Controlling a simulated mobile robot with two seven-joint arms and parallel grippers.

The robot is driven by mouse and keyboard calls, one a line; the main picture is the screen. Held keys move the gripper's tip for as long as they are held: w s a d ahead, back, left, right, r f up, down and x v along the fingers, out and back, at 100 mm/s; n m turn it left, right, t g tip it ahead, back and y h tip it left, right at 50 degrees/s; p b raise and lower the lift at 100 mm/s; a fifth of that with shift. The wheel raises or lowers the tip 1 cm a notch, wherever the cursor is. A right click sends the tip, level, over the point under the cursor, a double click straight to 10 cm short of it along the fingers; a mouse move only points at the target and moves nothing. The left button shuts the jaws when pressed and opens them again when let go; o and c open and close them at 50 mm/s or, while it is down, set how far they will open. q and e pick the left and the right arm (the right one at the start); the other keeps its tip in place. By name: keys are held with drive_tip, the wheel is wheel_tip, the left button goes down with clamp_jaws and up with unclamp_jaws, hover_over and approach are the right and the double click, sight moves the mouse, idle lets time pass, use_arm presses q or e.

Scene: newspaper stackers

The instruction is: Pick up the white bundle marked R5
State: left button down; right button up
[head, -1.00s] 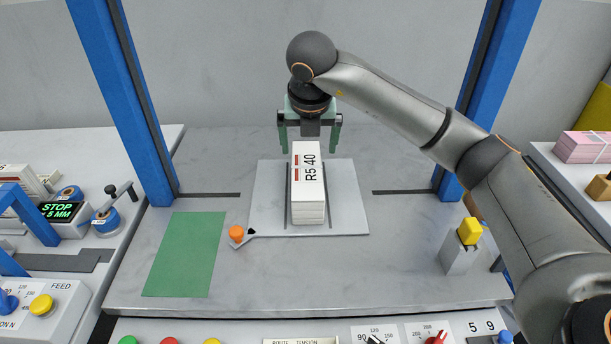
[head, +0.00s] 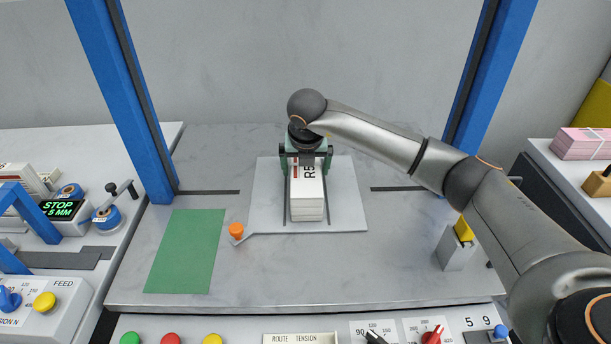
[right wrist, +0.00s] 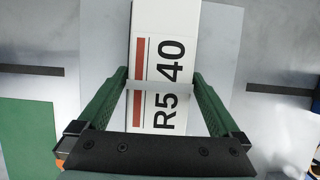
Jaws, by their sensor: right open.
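The white bundle marked R5 40 (head: 307,206) lies on the light grey plate (head: 350,205) in the middle of the bench. My right gripper (head: 306,164) is over the bundle's far part and hides some of its marking. In the right wrist view the bundle (right wrist: 181,40) shows its R5 40 print, red bars and a pale band across it. My left gripper is not in view.
Blue posts (head: 120,90) rise left and right of the bench. A green mat (head: 185,250) lies at left, beside an orange knob (head: 236,230). A grey block with a yellow top (head: 463,230) stands at right, near my arm. A pink bundle (head: 585,144) sits far right.

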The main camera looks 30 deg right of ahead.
clamp_jaws()
drive_tip(key=shift+w+r, duration=0.1)
drive_tip(key=shift+r, duration=0.1)
idle(0.7)
